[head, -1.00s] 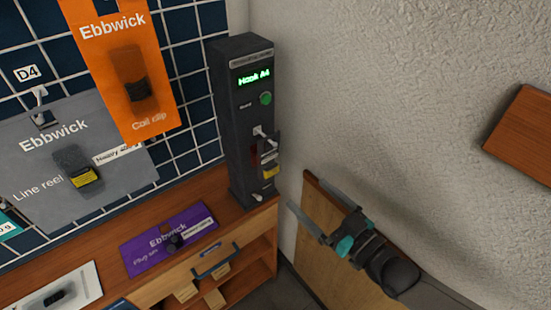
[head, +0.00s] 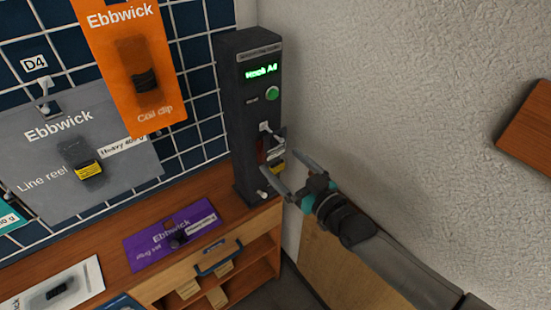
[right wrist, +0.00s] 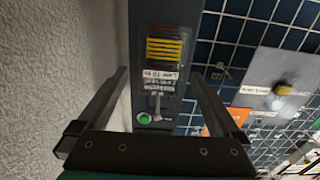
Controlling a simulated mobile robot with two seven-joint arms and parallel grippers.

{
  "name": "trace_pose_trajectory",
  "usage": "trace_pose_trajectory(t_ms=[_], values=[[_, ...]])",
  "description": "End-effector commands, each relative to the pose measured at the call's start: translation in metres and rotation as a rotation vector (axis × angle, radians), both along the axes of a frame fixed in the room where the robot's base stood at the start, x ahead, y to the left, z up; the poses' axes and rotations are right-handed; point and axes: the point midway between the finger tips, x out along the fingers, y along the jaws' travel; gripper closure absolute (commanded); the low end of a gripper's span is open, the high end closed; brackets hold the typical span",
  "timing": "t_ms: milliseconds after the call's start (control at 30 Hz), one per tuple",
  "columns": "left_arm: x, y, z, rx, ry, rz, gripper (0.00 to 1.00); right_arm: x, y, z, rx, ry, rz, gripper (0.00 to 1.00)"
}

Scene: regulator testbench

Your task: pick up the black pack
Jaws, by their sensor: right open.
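The small black pack with a yellow label (head: 278,168) hangs on the front of the dark grey tower (head: 246,140), partly hidden behind my right gripper's fingers. In the right wrist view the pack (right wrist: 165,48) shows black with yellow stripes, with white labels just below it. My right gripper (head: 276,161) is open, its fingers pointing at the tower front close to the pack. In the right wrist view the pack lies beyond and between the two fingertips; I see no contact. My left gripper is not in view.
The tower display (head: 261,71) reads "Hook A4", above a green button (head: 272,93). Hanging cards, orange (head: 115,60) and grey (head: 40,140), are left of the tower. A purple card (head: 150,253) lies on the wooden bench (head: 105,228). A rough wall (head: 400,90) is at right.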

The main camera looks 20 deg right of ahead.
Motion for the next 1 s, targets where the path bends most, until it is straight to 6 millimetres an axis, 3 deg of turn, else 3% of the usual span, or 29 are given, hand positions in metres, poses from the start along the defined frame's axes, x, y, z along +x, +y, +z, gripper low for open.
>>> trace_pose_trajectory(t_ms=[233, 600, 1000], values=[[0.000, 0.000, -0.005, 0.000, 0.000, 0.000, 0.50, 0.029, 0.012, 0.001, 0.001, -0.003, 0.000, 0.00], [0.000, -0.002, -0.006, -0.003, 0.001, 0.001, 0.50, 0.035, 0.014, 0.001, 0.000, -0.001, 0.000, 0.01], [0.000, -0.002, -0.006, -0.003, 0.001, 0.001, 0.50, 0.035, 0.014, 0.001, 0.000, -0.001, 0.000, 0.46]])
